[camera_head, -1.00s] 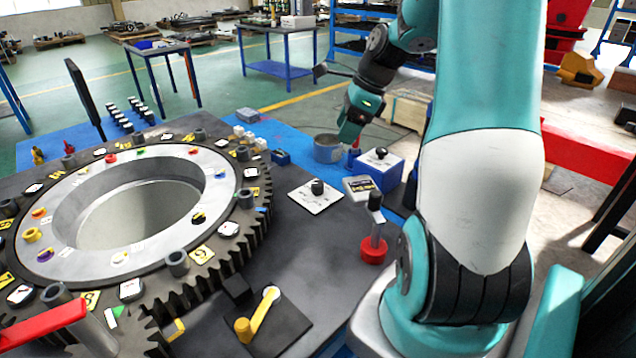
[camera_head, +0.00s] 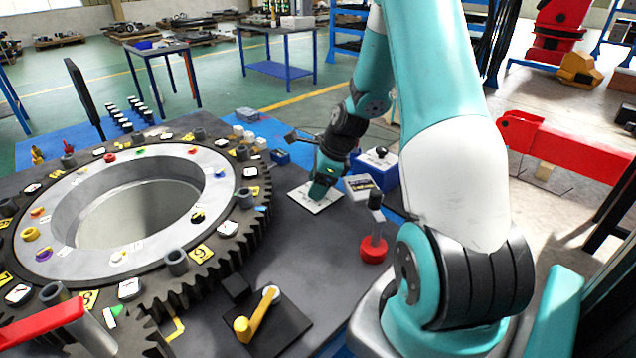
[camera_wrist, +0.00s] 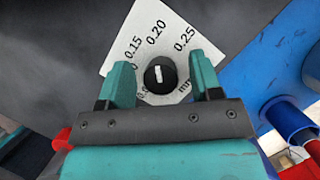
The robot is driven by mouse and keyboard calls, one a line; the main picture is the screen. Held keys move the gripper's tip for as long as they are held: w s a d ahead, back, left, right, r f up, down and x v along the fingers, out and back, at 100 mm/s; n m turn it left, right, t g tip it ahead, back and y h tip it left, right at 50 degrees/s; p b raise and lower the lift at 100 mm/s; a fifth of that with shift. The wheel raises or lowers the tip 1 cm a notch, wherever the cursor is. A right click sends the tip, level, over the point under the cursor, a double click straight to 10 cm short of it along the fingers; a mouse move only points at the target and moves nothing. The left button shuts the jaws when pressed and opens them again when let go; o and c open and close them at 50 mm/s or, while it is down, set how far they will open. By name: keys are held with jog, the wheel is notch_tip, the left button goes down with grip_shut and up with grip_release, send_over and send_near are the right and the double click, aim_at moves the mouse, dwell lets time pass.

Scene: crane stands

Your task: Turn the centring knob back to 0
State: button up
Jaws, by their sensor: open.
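The centring knob (camera_wrist: 160,86) is a round black knob with a white line on top. It sits on a white dial plate (camera_wrist: 158,18), which also shows in the head view (camera_head: 325,207). The plate's readable marks are 0.15, 0.20, 0.25 and mm; lower marks are partly hidden. The white line runs nearly upright in the wrist view, roughly toward 0.20. My gripper (camera_wrist: 162,73) is open, one teal finger on each side of the knob, with gaps visible. In the head view my gripper (camera_head: 321,192) is over the plate and hides the knob.
A large toothed ring (camera_head: 240,232) fills the left of the table. A blue box with a black knob (camera_head: 380,172) and a small grey box (camera_head: 360,186) stand just right. A red-based lever (camera_head: 373,248) and a yellow crank (camera_head: 258,318) are nearer.

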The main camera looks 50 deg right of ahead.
jog(key=c, duration=0.9)
jog(key=shift+c, duration=0.2)
